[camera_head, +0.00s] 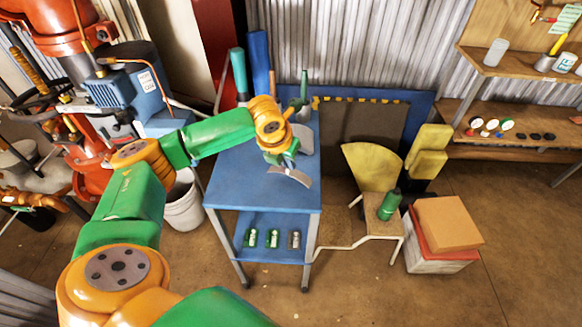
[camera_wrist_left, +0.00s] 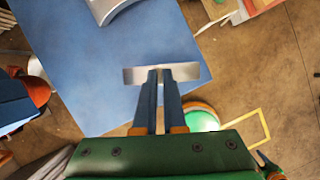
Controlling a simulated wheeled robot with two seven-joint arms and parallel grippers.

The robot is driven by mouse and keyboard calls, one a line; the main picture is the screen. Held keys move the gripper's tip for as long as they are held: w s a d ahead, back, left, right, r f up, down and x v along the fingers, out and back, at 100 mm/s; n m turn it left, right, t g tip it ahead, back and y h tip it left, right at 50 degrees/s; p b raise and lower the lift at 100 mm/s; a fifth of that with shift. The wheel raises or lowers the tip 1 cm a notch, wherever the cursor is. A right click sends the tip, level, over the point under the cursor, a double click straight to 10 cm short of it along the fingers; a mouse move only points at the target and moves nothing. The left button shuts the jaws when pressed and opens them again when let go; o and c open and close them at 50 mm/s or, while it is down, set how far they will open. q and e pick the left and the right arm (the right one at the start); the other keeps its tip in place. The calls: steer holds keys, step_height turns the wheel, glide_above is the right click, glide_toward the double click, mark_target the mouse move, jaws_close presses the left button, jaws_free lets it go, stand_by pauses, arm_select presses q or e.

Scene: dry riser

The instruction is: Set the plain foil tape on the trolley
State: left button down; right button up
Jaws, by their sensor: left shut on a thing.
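The blue trolley (camera_head: 240,187) stands in the middle of the head view, with a flat top and a lower shelf. My left gripper (camera_head: 288,164) is over the right part of its top. It is shut on a silver, slightly curved band, the foil tape (camera_head: 294,178). In the left wrist view the foil tape (camera_wrist_left: 187,72) sits across the tips of my left gripper (camera_wrist_left: 160,74), near the edge of the trolley top (camera_wrist_left: 80,70). I cannot tell whether the tape touches the top. My right gripper is not in view.
A grey curved piece (camera_head: 304,139) lies on the trolley top behind the gripper. Three small cans (camera_head: 272,238) sit on the lower shelf. A chair (camera_head: 372,168) stands right of the trolley, a white bucket (camera_head: 184,208) left. The front top is clear.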

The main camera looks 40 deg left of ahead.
arm_select(q)
steer(key=x, duration=0.6)
steer(key=shift+f, duration=0.1)
steer(key=c, duration=1)
jaws_free()
steer(key=shift+d, duration=0.1)
steer(key=v, duration=1.2)
steer(key=shift+p, duration=0.3)
steer(key=shift+s, duration=0.1)
